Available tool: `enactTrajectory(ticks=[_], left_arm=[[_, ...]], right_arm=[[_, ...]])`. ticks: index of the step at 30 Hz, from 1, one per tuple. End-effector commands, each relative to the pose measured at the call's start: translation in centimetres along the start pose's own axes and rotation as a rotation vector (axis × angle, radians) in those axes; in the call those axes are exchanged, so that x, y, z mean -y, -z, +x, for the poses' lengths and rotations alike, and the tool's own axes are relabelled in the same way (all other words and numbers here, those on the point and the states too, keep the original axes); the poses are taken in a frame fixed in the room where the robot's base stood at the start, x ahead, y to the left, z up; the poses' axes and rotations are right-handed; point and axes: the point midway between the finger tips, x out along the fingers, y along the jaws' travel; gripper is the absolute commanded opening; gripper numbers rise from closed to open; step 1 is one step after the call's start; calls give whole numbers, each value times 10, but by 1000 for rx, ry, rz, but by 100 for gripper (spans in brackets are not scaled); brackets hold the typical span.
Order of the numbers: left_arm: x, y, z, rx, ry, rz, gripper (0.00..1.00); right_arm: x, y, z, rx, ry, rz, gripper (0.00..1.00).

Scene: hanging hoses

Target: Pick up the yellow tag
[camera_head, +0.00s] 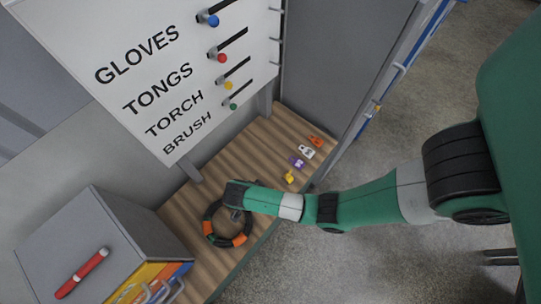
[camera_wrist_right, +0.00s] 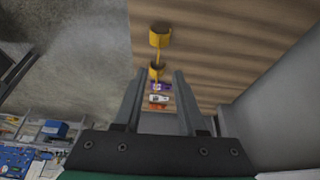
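The yellow tag (camera_head: 290,177) is on the wooden shelf, nearest of a row of small coloured tags. In the right wrist view, yellow parts (camera_wrist_right: 160,39) joined by a thin strip show beyond and between the fingers; I take them as this tag, apart from the fingers. My right gripper (camera_wrist_right: 158,76) is open, with nothing visible between its fingertips. In the head view my right gripper (camera_head: 236,212) is over the shelf beside the ring, left of the yellow tag; its fingers are mostly hidden. My left gripper is out of view.
Purple (camera_head: 297,162), white (camera_head: 306,152) and orange (camera_head: 316,142) tags continue the row. A black-and-orange ring (camera_head: 239,239) lies on the shelf (camera_head: 245,155). A grey box (camera_head: 75,245) stands left. A labelled white board (camera_head: 150,70) with coloured knobs rises behind.

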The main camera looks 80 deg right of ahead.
Motion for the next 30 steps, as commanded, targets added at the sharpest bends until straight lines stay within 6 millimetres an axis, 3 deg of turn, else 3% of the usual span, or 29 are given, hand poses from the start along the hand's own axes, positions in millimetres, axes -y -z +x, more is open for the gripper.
enactTrajectory(ticks=[4,12,19,27,30], left_arm=[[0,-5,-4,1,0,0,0],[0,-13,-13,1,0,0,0],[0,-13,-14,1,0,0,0],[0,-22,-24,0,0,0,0],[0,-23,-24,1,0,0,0]], right_arm=[[0,-1,13,-2,-2,1,40],[0,-1,62,-1,0,2,40],[0,-1,70,0,1,1,40],[-4,0,114,0,0,3,40],[-4,1,119,0,2,2,40]])
